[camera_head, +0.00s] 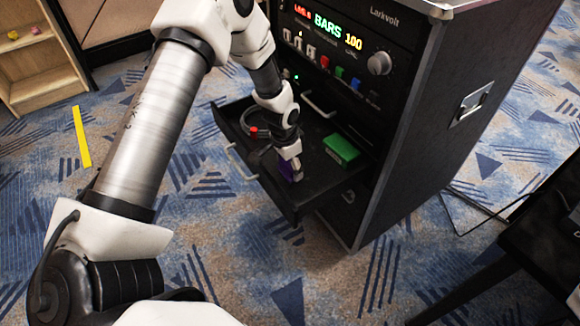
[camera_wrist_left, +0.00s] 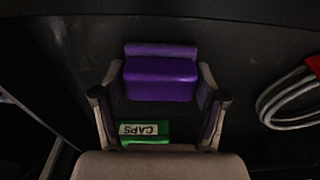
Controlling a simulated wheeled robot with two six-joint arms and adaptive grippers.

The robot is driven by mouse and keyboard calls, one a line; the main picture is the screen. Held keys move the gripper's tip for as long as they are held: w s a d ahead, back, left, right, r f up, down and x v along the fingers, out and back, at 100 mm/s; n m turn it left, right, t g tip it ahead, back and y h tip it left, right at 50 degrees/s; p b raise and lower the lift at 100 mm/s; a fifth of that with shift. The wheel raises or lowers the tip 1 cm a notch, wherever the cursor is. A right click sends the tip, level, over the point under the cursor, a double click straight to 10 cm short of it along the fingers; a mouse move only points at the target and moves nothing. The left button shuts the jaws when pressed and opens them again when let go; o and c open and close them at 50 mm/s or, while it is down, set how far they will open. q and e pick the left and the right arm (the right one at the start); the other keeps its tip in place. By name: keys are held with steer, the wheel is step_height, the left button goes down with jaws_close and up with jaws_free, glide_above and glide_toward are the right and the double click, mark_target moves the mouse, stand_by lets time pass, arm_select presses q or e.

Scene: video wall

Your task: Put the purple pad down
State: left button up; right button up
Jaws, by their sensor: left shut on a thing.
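The purple pad (camera_head: 286,171) is a small block in my left gripper (camera_head: 289,158), inside the pulled-out black drawer (camera_head: 298,199) of the rack. In the left wrist view the purple pad (camera_wrist_left: 160,80) sits between the two fingers of my left gripper (camera_wrist_left: 160,88), which is shut on it. The pad is low over the dark drawer floor; I cannot tell whether it touches it. In the head view the fingers hide part of the pad. My right gripper is not in view.
A coiled cable with red (camera_wrist_left: 292,100) lies at the other side. The rack (camera_head: 440,110) with a lit panel rises behind. Bare drawer floor surrounds the pad.

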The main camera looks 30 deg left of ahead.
mark_target(285, 166)
arm_select(q)
steer(key=o, duration=1)
steer(key=shift+f, duration=0.1)
steer(key=shift+o, duration=0.2)
steer(key=shift+r, duration=0.55)
step_height(285, 166, up, 11)
steer(key=s+p, duration=0.1)
steer(key=p, duration=0.1)
steer(key=shift+s+a+p, duration=0.15)
steer(key=shift+a+p, duration=0.05)
steer(key=shift+p, duration=0.15)
steer(key=shift+s, duration=0.1)
